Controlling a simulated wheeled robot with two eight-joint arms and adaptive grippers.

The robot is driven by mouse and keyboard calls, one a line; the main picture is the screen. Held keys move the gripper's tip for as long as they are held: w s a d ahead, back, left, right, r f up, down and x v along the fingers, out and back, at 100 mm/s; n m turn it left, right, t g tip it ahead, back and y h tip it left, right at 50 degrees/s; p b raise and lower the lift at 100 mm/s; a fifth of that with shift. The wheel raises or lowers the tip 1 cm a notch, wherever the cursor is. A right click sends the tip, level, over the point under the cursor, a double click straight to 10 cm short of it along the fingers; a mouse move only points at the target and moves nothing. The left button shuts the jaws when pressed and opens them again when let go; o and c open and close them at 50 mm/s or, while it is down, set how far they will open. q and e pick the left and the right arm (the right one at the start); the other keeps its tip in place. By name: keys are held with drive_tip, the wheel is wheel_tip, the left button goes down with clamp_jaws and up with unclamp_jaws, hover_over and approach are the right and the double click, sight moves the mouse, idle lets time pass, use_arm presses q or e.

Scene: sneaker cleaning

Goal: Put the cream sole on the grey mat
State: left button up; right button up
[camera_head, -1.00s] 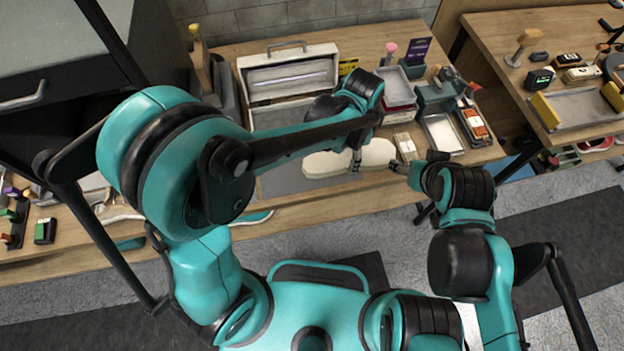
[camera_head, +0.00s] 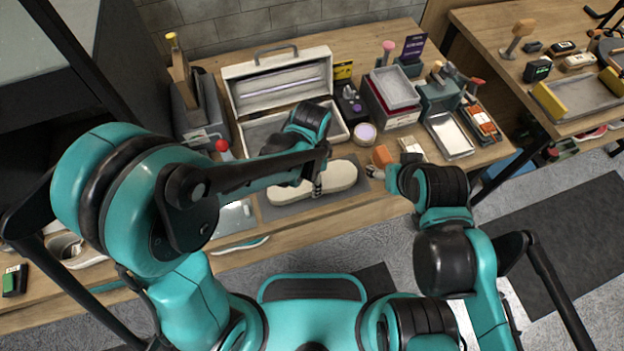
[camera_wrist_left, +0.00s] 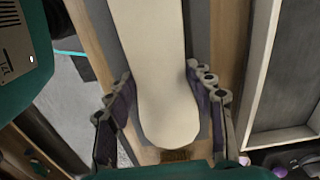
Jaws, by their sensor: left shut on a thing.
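The cream sole (camera_head: 342,174) lies lengthwise over the grey mat (camera_head: 290,210) in the head view, and its rounded end shows in the left wrist view (camera_wrist_left: 165,80). Whether the sole touches the mat is hard to tell. My left gripper (camera_head: 318,186) is shut on the sole from above, around its middle in the head view. In the left wrist view its fingers (camera_wrist_left: 163,95) lie along both sides of the sole. My right gripper (camera_head: 390,178) is just right of the sole and apart from it; its fingers are too small to judge.
An open cream toolbox (camera_head: 278,88) stands behind the mat. An orange block (camera_head: 382,156) and a round tin (camera_head: 365,133) are near the sole's right end. A metal tray (camera_head: 449,136) lies farther right. A red-topped tool (camera_head: 222,147) stands left.

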use_arm(q)
drive_tip(key=shift+a+r, duration=0.1)
drive_tip(key=shift+r, duration=0.05)
drive_tip(key=shift+f, duration=0.25)
drive_tip(key=o, duration=1.3)
drive_tip(key=shift+r, duration=0.1)
drive_tip(key=shift+c, duration=0.2)
